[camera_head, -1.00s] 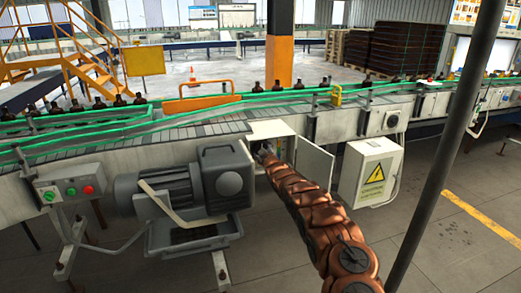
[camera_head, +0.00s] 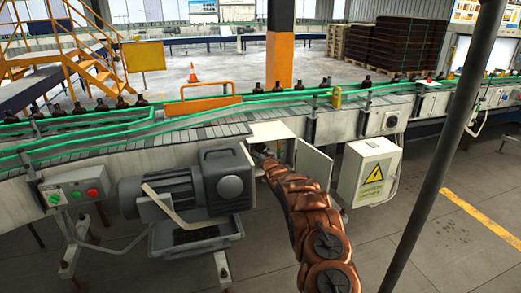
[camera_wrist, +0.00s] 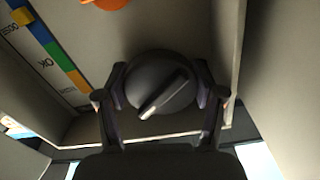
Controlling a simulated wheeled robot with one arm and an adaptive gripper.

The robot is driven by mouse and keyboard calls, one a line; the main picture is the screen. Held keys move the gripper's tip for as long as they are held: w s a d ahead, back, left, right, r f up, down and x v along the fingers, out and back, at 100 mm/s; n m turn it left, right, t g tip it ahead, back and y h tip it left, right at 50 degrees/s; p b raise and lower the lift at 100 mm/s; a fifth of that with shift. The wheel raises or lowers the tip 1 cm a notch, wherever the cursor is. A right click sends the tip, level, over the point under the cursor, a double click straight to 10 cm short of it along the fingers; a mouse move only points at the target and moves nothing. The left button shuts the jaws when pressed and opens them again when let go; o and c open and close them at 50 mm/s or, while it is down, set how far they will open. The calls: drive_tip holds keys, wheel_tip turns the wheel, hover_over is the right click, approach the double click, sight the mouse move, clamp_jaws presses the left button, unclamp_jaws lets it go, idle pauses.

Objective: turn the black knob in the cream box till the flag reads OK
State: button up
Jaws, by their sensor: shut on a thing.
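The cream box (camera_head: 270,130) is set in the conveyor's side with its door (camera_head: 313,163) open to the right. In the wrist view the round black knob (camera_wrist: 150,72) fills the middle, its raised ridge slanting from lower left to upper right. My gripper (camera_wrist: 160,88) is shut on the knob, one finger on each side. In the head view my gripper (camera_head: 267,160) is at the box opening, and the knob is hidden. A coloured strip (camera_wrist: 52,55) with blue, green and orange bands and "OK" lettering lies left of the knob.
A grey motor (camera_head: 185,190) stands close left of my arm. A pale cabinet with a yellow warning sign (camera_head: 373,175) stands right of the door. A dark pole (camera_head: 440,150) crosses the right side. Amber bottles (camera_head: 122,102) stand on the conveyor above.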

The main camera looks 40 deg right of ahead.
drive_tip(key=shift+a+r+m+p, duration=0.15)
drive_tip(key=shift+m+p, duration=0.3)
drive_tip(key=shift+m, duration=1.25)
drive_tip(key=o, duration=1.2)
drive_tip(key=shift+c, duration=0.2)
drive_tip(key=shift+s+f, duration=0.1)
drive_tip(key=shift+f, duration=0.1)
